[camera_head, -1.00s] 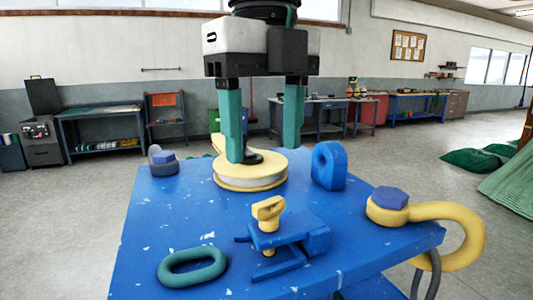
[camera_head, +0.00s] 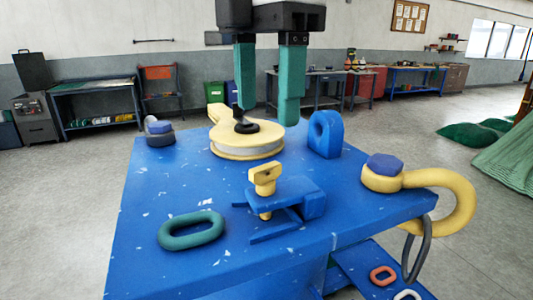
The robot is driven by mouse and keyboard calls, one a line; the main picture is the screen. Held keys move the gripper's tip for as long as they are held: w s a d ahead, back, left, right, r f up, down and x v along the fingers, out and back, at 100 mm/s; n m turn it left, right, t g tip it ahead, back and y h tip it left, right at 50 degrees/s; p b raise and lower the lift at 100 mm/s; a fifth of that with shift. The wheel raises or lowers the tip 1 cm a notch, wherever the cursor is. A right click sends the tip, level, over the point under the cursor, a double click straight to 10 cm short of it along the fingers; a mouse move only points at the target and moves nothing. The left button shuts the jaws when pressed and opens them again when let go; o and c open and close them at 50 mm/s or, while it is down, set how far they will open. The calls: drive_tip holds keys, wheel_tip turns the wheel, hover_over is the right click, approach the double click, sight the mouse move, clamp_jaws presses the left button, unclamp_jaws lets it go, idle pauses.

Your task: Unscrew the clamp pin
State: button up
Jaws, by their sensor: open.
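A blue clamp (camera_head: 290,196) sits near the front middle of the blue table. The yellow clamp pin (camera_head: 264,178) stands upright in it, with a flat head that has a hole, and its lower end shows beneath the clamp arm. My gripper (camera_head: 267,115) has two green fingers pointing down. It is open and empty, with a wide gap between the fingers. It hangs above the table, over the yellow and white sheave behind the clamp, apart from the pin.
On the blue table (camera_head: 150,255) stand a yellow sheave block (camera_head: 245,150), a blue lug (camera_head: 325,135), a yellow shackle with a blue bolt (camera_head: 440,190), a green link (camera_head: 190,229) and a small grey shackle (camera_head: 159,132).

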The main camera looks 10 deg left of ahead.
sight(267, 167)
drive_tip(key=m, duration=0.5)
drive_tip(key=shift+m, duration=0.3)
drive_tip(key=m, duration=0.3)
drive_tip(key=shift+d, duration=0.1)
drive_tip(key=m, duration=0.4)
drive_tip(key=shift+m, duration=0.4)
drive_tip(key=m, duration=0.3)
drive_tip(key=shift+s+m, duration=0.1)
drive_tip(key=shift+m, duration=0.3)
drive_tip(key=shift+f, duration=0.15)
wheel_tip(267, 167, down, 7)
drive_tip(key=shift+f, duration=0.2)
